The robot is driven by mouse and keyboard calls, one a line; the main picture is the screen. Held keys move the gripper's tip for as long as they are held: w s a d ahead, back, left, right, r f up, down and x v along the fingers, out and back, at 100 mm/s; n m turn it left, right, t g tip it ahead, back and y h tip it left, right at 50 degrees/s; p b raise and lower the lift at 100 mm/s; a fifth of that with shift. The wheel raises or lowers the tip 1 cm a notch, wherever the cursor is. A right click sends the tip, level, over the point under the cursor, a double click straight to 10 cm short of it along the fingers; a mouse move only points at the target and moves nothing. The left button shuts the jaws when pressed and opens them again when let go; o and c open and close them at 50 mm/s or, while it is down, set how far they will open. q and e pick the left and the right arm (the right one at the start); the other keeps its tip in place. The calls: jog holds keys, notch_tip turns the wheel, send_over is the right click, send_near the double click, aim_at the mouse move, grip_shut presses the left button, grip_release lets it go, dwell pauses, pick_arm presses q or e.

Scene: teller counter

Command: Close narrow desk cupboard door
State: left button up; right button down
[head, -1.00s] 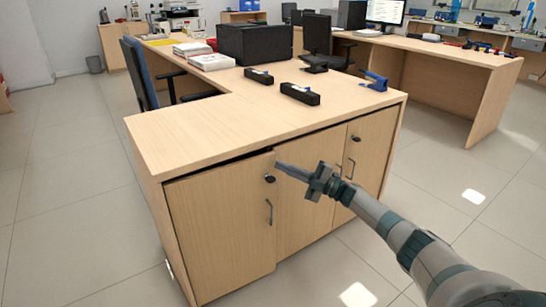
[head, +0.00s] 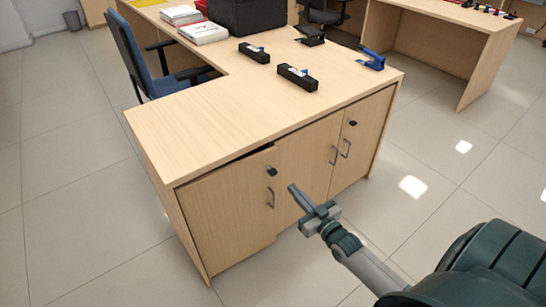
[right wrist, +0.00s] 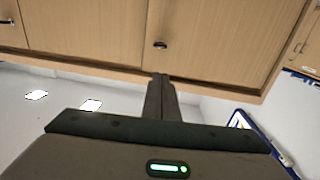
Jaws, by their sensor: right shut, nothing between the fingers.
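The desk cupboard's left door (head: 225,215) is pale wood with a dark lock and a grey handle (head: 271,197) near its right edge. It stands slightly ajar: a dark gap shows under the desk top, and its right edge juts out past the middle door (head: 302,175). My right gripper (head: 292,188) is shut and empty, its tips in front of the middle door, right of the left door's handle. Contact cannot be told. In the right wrist view the shut fingers (right wrist: 160,85) point toward wooden door panels and a dark lock (right wrist: 160,44). My left gripper is out of view.
The desk top (head: 220,125) above holds two black devices (head: 297,78), a blue stapler-like item (head: 371,60) and books (head: 203,32). A blue chair (head: 140,60) stands behind. The tiled floor (head: 430,170) to the right is clear.

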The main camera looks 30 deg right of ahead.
aim_at(267, 161)
jog(key=shift+s+f, duration=0.1)
jog(key=shift+s, duration=0.05)
jog(key=w, duration=1.4)
dwell(0.5)
